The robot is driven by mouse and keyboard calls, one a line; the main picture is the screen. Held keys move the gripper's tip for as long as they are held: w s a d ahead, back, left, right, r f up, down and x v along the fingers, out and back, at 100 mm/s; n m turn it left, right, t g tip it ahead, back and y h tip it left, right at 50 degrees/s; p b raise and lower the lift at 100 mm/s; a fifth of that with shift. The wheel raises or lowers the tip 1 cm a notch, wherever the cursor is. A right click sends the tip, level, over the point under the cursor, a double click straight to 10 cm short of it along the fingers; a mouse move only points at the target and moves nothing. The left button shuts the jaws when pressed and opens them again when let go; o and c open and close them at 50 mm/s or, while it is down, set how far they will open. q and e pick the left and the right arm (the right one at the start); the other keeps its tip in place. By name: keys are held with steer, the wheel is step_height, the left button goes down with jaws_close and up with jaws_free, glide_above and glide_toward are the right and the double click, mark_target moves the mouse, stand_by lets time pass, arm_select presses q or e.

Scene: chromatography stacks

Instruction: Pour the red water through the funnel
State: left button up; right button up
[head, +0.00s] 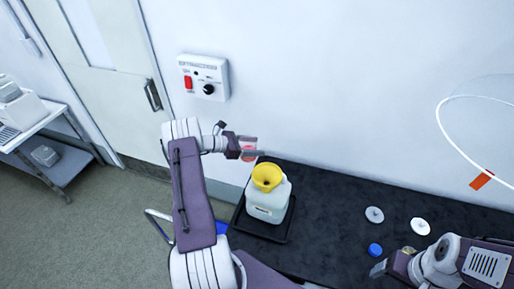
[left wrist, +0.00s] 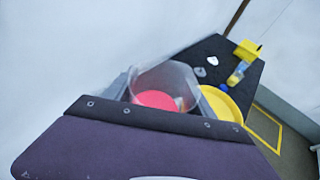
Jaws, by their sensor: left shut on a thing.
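My left gripper (head: 250,146) is shut on a clear beaker (head: 247,153) with red water, up and slightly left of the funnel in the head view. In the left wrist view the clear beaker (left wrist: 180,78) shows the red water (left wrist: 156,99) inside it. A yellow funnel (head: 267,175) sits in the top of a whitish jug (head: 266,207). The funnel (left wrist: 222,104) shows right of the beaker in the left wrist view, partly hidden. My right gripper (head: 385,266) is low at the right over the bench; its jaws are unclear.
The jug stands on a black tray (head: 280,236) on the dark bench (head: 330,195). A grey disc (head: 374,214), a white disc (head: 420,226) and a blue cap (head: 375,249) lie to the right. A control box (head: 204,77) is on the wall. A white hoop (head: 445,130) shows at right.

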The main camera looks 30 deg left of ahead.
mark_target(255, 146)
arm_select(q)
steer(key=shift+s+a+r, duration=0.25)
steer(key=shift+s+a, duration=0.05)
steer(key=shift+s, duration=0.1)
steer(key=shift+s+r+p, duration=0.1)
steer(key=shift+r+p, duration=0.05)
steer(key=shift+p, duration=0.3)
steer(key=shift+w+d+r+m+y+p, duration=0.25)
steer(key=shift+d+r+m+y+p, duration=0.15)
steer(key=shift+d+m+p, duration=0.25)
steer(key=shift+d+r+p, duration=0.1)
steer(key=shift+r+p, duration=0.05)
steer(key=shift+p, duration=0.2)
steer(key=shift+s+d+r+m+y+p, duration=0.35)
steer(key=shift+s+d+m+y, duration=0.15)
steer(key=shift+y, duration=0.3)
steer(key=shift+f, duration=0.1)
steer(key=shift+w+d+f+b, duration=0.1)
steer(key=shift+w+f+b, duration=0.1)
steer(key=shift+b, duration=0.3)
steer(key=shift+r, duration=0.1)
arm_select(e)
steer(key=r, duration=0.3)
steer(key=shift+s+a, duration=0.25)
steer(key=shift+f, duration=0.1)
